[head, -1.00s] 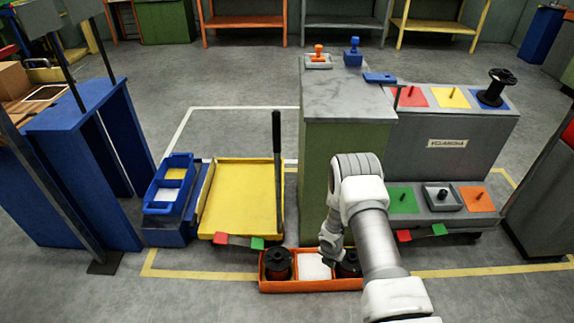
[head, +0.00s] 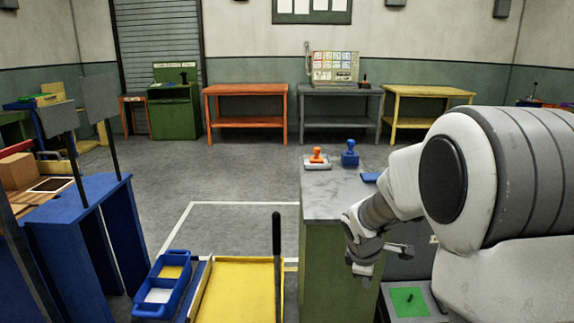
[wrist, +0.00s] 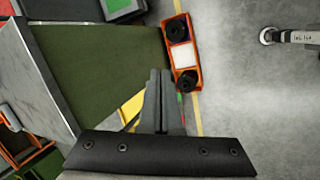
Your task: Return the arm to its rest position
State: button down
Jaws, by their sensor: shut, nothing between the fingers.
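My arm is raised and folded, and fills the right side of the head view. My gripper (head: 364,268) hangs in front of the green cabinet (head: 317,262) with the grey marbled top. In the wrist view my gripper (wrist: 160,73) has its two fingers together, with nothing between them. The wrist view looks down at the floor and the cabinet's green side. The orange tray (wrist: 196,88) lies on the floor beyond the fingers, apart from them, with two dark spools and a white middle compartment.
An orange stamp (head: 316,155) and a blue stamp (head: 350,153) stand on the cabinet top. A yellow cart (head: 240,290) with an upright black handle and a blue bin (head: 148,305) are to the left. Open floor lies behind, before the orange bench (head: 245,88).

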jog(key=s+a+r+m, duration=0.1)
jog(key=s+r+m, duration=0.5)
jog(key=s+r, duration=0.5)
jog(key=s+a+r+m+t+y, duration=0.15)
jog(key=s+m, duration=0.25)
jog(key=s, duration=0.4)
jog(key=s+a+r+m+y, duration=0.1)
jog(key=s+a+r+m, duration=0.15)
jog(key=s, duration=0.45)
notch_tip(320, 180, up, 22)
jog(key=m+p, duration=0.1)
jog(key=p, duration=2.1)
jog(key=shift+s+d+r+p, duration=0.2)
jog(key=shift+s+r+p, duration=0.05)
jog(key=shift+s+p, duration=0.15)
